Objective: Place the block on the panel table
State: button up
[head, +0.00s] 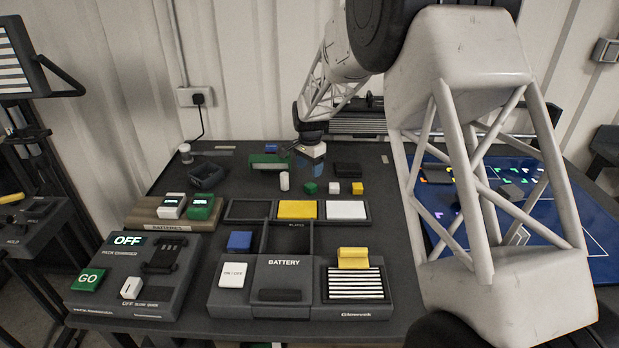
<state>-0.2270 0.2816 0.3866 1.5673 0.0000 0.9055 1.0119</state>
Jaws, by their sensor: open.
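Small blocks lie on the dark table (385,215): a green cube (310,188), a white cube (335,187) and a yellow cube (357,188) in a loose row, with an upright white cylinder (284,181) to their left. Which block the task means, I cannot tell. A blue table (595,225) with lit coloured marks stands at the right, partly hidden by my arm. My gripper (309,162) is open above the rear middle of the dark table, just behind the green cube. Its fingers are small and hard to make out; I see nothing held.
A battery console (283,272) and an OFF/GO console (135,268) fill the dark table's front. Behind them are a tray with yellow (297,209) and white (346,210) plates and a batteries stand (158,213). A green box (268,161) lies left of my gripper.

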jog(key=shift+r, duration=2.05)
jog(key=s+d+r+n, duration=0.1)
jog(key=s+d+r, duration=0.35)
jog(key=s, duration=0.45)
jog(key=s+d+r+n+t, duration=0.1)
jog(key=s+d+r+n, duration=0.1)
jog(key=s+d+r, duration=0.35)
jog(key=s+d+r+n, duration=0.1)
jog(key=s+d+r, duration=0.2)
jog(key=s+r, duration=0.55)
jog(key=s+d+f+n, duration=0.1)
jog(key=s+d, duration=0.1)
jog(key=s, duration=0.8)
jog(key=s+d+f+n+t, duration=0.1)
jog(key=s+d+f+n, duration=0.1)
jog(key=s, duration=0.9)
jog(key=s+d+f+n, duration=0.1)
jog(key=s+d, duration=0.1)
jog(key=s, duration=0.8)
jog(key=shift+s+d+f+n+t, duration=0.3)
jog(key=shift+d+f+n, duration=0.05)
jog(key=shift+d+n, duration=0.05)
